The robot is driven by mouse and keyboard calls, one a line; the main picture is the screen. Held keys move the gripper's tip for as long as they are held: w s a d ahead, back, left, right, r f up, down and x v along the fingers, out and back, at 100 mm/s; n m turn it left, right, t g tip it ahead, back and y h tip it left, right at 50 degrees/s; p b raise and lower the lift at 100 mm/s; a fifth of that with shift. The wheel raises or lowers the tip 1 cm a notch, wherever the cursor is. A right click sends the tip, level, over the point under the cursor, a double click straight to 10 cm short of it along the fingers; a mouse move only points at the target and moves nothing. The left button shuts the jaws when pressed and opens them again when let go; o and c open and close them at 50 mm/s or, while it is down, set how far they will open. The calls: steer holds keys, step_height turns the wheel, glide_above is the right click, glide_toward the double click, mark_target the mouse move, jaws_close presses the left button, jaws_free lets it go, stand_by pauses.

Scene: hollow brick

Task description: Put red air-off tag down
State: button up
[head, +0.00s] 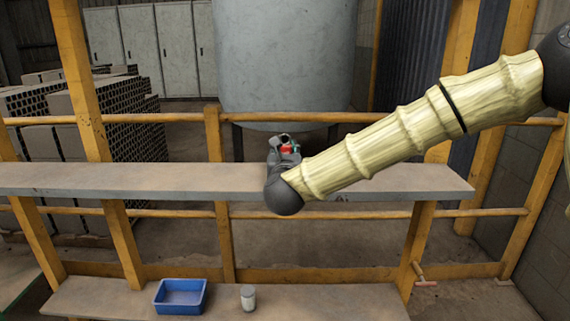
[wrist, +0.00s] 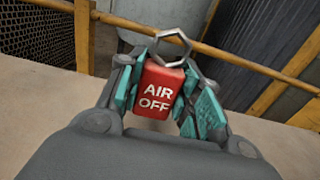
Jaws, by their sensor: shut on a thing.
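The red tag (wrist: 158,90) reads "AIR OFF" and has a grey metal ring at its top. My gripper (wrist: 160,95) is shut on it, with teal finger pads on its left and right sides. In the head view the tag (head: 287,149) is a small red patch between the fingers of my gripper (head: 285,146), over the upper grey shelf (head: 130,180).
The upper shelf is bare to the left and right of my gripper. A lower shelf (head: 330,300) holds a blue tray (head: 181,297) and a small lidded jar (head: 248,298). Yellow posts and rails (head: 215,150) stand behind, with a large grey tank (head: 285,60) beyond.

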steer(key=shift+f, duration=1.7)
steer(key=shift+f, duration=0.2)
steer(key=o, duration=0.9)
steer(key=shift+o, duration=0.2)
steer(key=shift+r, duration=0.1)
